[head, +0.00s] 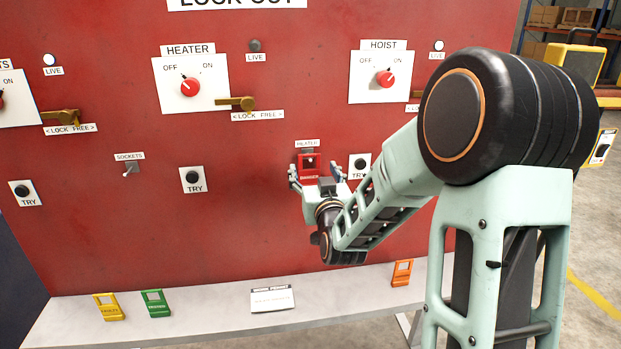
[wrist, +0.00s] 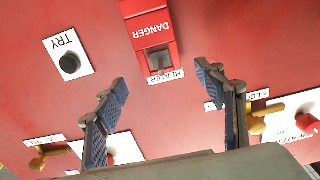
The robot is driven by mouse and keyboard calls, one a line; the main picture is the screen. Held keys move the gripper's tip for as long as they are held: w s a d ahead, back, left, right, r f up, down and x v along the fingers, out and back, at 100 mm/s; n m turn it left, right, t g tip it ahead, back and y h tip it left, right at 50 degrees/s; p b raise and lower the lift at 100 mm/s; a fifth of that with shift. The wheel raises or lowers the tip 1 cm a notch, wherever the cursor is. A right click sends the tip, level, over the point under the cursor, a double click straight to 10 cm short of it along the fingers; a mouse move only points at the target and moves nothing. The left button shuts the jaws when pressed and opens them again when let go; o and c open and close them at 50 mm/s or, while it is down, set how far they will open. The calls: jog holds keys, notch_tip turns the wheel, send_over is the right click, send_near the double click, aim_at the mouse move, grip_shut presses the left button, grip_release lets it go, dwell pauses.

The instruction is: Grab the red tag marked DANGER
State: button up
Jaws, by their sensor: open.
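The red tag marked DANGER (head: 308,164) hangs on the red panel under a small HEATER label, right of the panel's middle. In the wrist view the tag (wrist: 150,25) appears upside down at the top, its window and hanging end toward my gripper. My gripper (head: 316,174) is open in front of the panel at the tag, one finger on each side in the head view. In the wrist view my gripper (wrist: 160,78) has its fingers spread wide and empty, with the tag beyond the tips. Contact with the tag is not visible. My gripper hides the tag's lower part in the head view.
A TRY button (head: 359,166) sits close right of the tag. The HEATER switch (head: 190,85) and its brass lever (head: 238,102) are up left. Yellow (head: 108,307), green (head: 155,303) and orange (head: 402,273) tags and a white card (head: 272,299) lie on the shelf (head: 210,312).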

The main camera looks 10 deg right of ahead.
aim_at(309, 157)
jog(key=shift+w+p, duration=0.45)
jog(key=shift+w, duration=3.05)
jog(key=shift+r, duration=0.1)
jog(key=c, duration=1.2)
